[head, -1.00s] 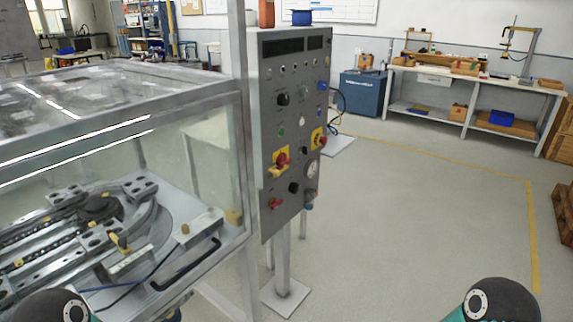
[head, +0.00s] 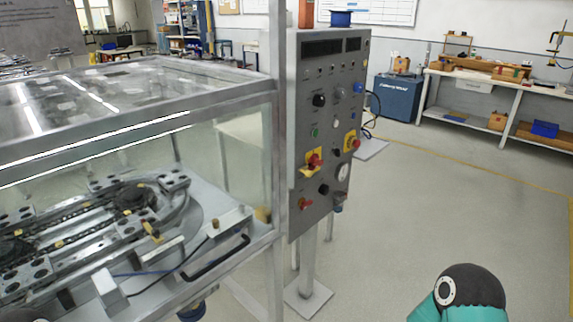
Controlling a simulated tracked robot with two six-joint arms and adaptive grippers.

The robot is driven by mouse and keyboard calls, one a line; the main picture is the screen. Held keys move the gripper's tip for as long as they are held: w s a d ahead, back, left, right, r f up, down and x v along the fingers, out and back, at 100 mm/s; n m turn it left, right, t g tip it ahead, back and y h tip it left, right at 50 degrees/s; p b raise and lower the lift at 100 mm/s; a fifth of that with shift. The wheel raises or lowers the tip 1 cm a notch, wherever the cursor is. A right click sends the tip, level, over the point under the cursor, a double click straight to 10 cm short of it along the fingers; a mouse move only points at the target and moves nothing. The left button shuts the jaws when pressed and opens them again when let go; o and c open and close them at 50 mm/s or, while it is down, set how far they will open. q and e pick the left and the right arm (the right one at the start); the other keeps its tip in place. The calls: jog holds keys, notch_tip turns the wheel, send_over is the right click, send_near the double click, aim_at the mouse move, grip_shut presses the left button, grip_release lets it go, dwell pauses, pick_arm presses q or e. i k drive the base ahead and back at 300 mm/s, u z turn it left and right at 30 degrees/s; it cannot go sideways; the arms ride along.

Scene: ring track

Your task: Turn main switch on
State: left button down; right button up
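The grey control panel (head: 325,110) stands upright on a post, right beside the glass enclosure. It carries a red rotary handle on a yellow plate (head: 313,161) at its lower left. A second red knob on a yellow plate (head: 352,142) sits at its right edge. A smaller red handle (head: 305,203) is near the bottom. I cannot tell from labels which is the main switch, or its position. Neither gripper is in view; only a dark and teal part of my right arm shows at the bottom right.
The glass enclosure (head: 150,100) with the ring track inside fills the left. The panel's post stands on a floor plate (head: 308,300). Open floor (head: 450,200) lies to the right. A blue cabinet (head: 395,97) and a workbench (head: 500,90) stand at the back wall.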

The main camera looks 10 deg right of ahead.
aim_at(313, 162)
jog(key=z, duration=1.1)
jog(key=i, duration=0.15)
jog(key=u, duration=2.6)
jog(key=i, duration=0.15)
jog(key=u, duration=1.35)
jog(key=k, duration=2.4)
jog(key=z, duration=1.55)
jog(key=i, duration=0.95)
jog(key=z, duration=0.15)
